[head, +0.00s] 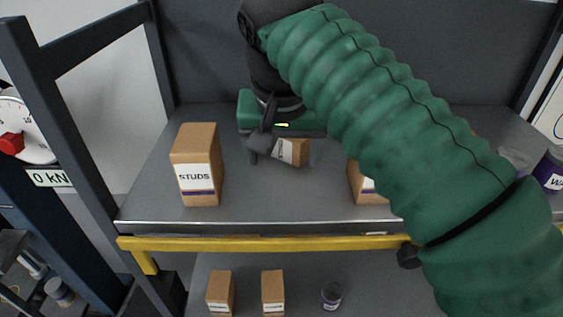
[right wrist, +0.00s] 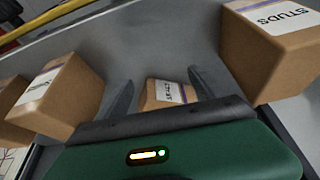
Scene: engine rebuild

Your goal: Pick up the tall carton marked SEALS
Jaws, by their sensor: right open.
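A brown carton (right wrist: 156,104) shows in the right wrist view between the two fingers of my right gripper (right wrist: 160,90). Its white label appears to read SEALS, seen at an angle, and its lower part is hidden by the gripper body. In the head view the carton (head: 296,152) stands on the upper shelf, mostly covered by my right gripper (head: 286,156). The gripper is open, with a finger on either side of the carton. I cannot tell whether either finger touches it. My left gripper is not in view.
A STUDS carton (head: 196,165) stands left on the upper shelf (head: 250,205). Another carton (head: 366,185) stands right, partly behind my arm. A yellow rail (head: 240,243) runs along the front. Smaller cartons (head: 220,292) and a jar (head: 331,295) are below.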

